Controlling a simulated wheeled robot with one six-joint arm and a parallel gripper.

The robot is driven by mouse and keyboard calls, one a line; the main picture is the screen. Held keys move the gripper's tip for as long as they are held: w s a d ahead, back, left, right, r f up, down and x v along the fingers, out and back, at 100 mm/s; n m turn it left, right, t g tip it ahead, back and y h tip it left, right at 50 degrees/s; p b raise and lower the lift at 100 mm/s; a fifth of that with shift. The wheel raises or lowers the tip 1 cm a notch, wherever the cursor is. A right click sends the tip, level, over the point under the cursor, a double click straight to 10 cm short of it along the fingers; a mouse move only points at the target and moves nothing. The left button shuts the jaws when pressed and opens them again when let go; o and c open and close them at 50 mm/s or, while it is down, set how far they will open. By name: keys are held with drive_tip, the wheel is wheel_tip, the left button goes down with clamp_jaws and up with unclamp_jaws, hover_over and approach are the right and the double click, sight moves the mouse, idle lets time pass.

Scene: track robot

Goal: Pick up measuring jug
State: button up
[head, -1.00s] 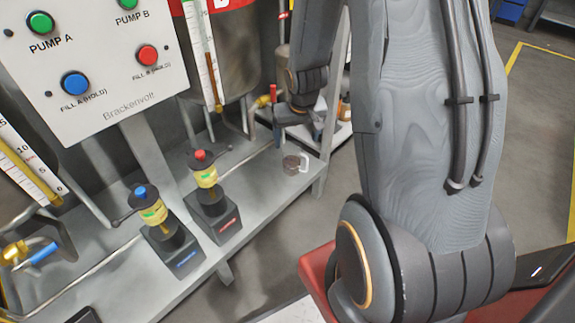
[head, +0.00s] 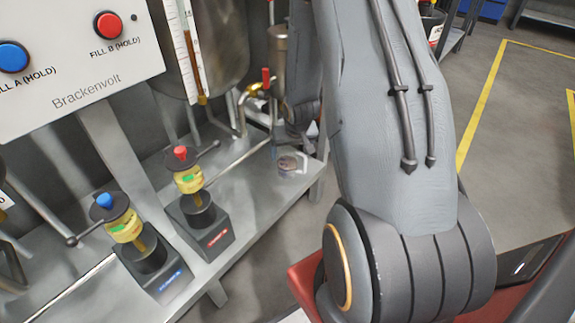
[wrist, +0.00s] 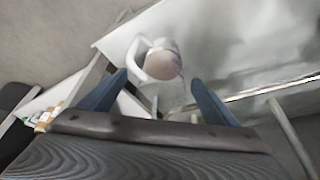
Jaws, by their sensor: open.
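The measuring jug (head: 291,163) is a small see-through jug with a pale handle and brownish contents. It stands on the right end of the grey metal bench in the head view. In the wrist view the jug (wrist: 161,60) is ahead of my gripper (wrist: 158,88), seen between the two blue fingers, its white handle on the left. My gripper is open and empty. In the head view my arm hides most of the gripper, behind and above the jug.
Two valve stands, one with a red knob (head: 181,153) and one with a blue knob (head: 104,200), stand on the bench (head: 246,211) left of the jug. A pipe runs along the bench behind them. A metal tank (head: 215,60) hangs above. Open floor lies right.

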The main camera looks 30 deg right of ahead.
drive_tip(key=shift+a+b+x, duration=0.15)
drive_tip(key=shift+b+x, duration=0.65)
drive_tip(key=shift+x, duration=0.55)
drive_tip(key=shift+a+b+x, duration=0.15)
drive_tip(key=shift+b+x, duration=0.6)
drive_tip(key=shift+x, duration=0.65)
drive_tip(key=shift+r, duration=0.1)
drive_tip(key=c, duration=1.5)
drive_tip(key=shift+r, duration=0.15)
